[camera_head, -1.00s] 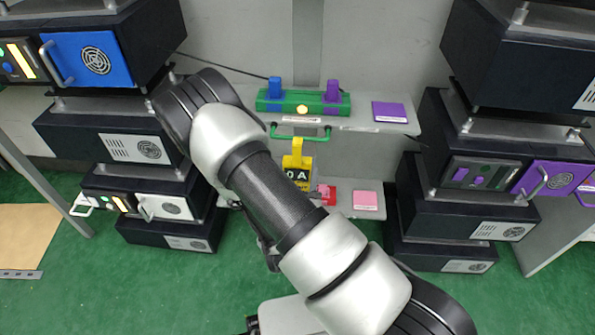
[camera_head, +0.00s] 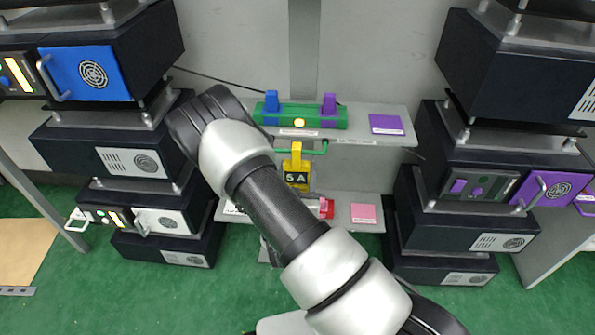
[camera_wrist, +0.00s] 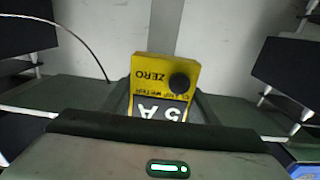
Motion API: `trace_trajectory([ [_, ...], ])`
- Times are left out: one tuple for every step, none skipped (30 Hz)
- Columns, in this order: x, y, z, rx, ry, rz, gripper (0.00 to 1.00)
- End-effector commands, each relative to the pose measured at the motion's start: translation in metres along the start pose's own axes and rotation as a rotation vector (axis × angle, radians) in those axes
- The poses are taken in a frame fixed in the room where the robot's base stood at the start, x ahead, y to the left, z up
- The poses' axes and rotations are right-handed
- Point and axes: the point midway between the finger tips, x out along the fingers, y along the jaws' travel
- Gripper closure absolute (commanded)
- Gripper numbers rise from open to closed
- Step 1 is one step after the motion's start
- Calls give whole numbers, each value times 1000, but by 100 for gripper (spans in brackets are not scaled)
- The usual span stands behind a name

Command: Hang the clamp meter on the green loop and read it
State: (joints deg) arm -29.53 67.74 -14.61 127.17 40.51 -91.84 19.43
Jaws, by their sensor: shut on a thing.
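The yellow clamp meter (camera_head: 296,163) is upright below the upper shelf in the head view, its dark display reading what looks like 5 A. Its yellow hook top meets the green loop (camera_head: 322,149) under the shelf edge; I cannot tell whether it fully encircles the bar. In the wrist view the clamp meter (camera_wrist: 150,70) appears upside down, with a ZERO label and a black knob. My gripper (camera_wrist: 165,112) is shut on the meter's lower body. My arm and the gripper's body hide the fingertips in part.
A green block (camera_head: 300,119) with a blue lever, a purple lever and a lit yellow lamp stands on the upper shelf. A red object (camera_head: 326,208) and a pink card (camera_head: 364,214) are on the lower shelf. Dark equipment stacks stand left and right.

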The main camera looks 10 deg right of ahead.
Motion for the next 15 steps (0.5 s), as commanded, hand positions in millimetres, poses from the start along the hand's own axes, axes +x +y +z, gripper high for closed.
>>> trace_trajectory([
  [0, 0, 1, 0, 2, 0, 73],
  [0, 0, 1, 0, 2, 0, 73],
  [0, 0, 1, 1, 2, 0, 73],
  [0, 0, 1, 0, 2, 0, 73],
  [0, 0, 1, 1, 2, 0, 73],
  [0, 0, 1, 1, 2, 0, 73],
  [0, 0, 1, 1, 2, 0, 73],
  [0, 0, 1, 1, 2, 0, 73],
  [0, 0, 1, 1, 2, 0, 73],
  [0, 0, 1, 1, 2, 0, 73],
  [0, 0, 1, 1, 2, 0, 73],
  [0, 0, 1, 1, 2, 0, 39],
  [0, 0, 1, 1, 2, 0, 34],
  [0, 0, 1, 1, 2, 0, 29],
  [0, 0, 1, 1, 1, 0, 24],
])
